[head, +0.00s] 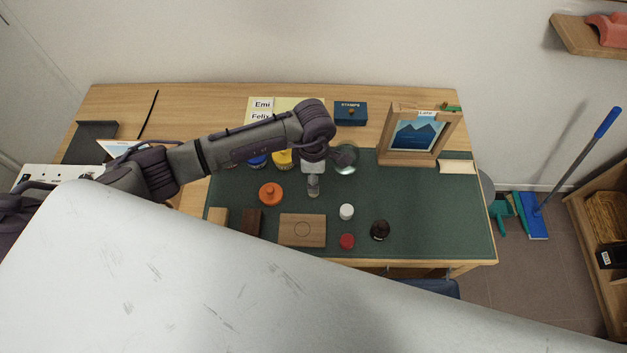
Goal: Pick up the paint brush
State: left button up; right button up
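I cannot make out a paint brush for certain. A thin black stick (148,114) lies on the back left of the wooden desk, but it is too small to identify as a brush. My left arm reaches in from the left over the desk. My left gripper (313,186) points down above the green mat (430,210), well to the right of the black stick. Its fingers are too small and foreshortened to show whether they are open or shut. My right gripper is not in view.
Below my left gripper, an orange lidded item (271,194), a wooden block (302,230), and white (346,211), red (347,241) and dark (380,230) round items sit on the mat. A framed picture (416,136) stands at right. A pale surface blocks the view's bottom.

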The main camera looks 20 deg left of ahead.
pick_arm(q)
jog(key=shift+f, duration=0.3)
grip_shut()
jog(key=shift+w+r, duration=0.1)
jog(key=shift+r, duration=0.35)
jog(key=r, duration=0.1)
jog(key=r+b, duration=0.1)
jog(key=d+r+b, duration=0.1)
jog(key=shift+s+r, duration=0.25)
jog(key=s+d+r+b, duration=0.3)
jog(key=s+d+r, duration=0.2)
jog(key=d, duration=0.4)
jog(key=shift+s+d+r, duration=0.15)
jog(key=shift+r, duration=0.7)
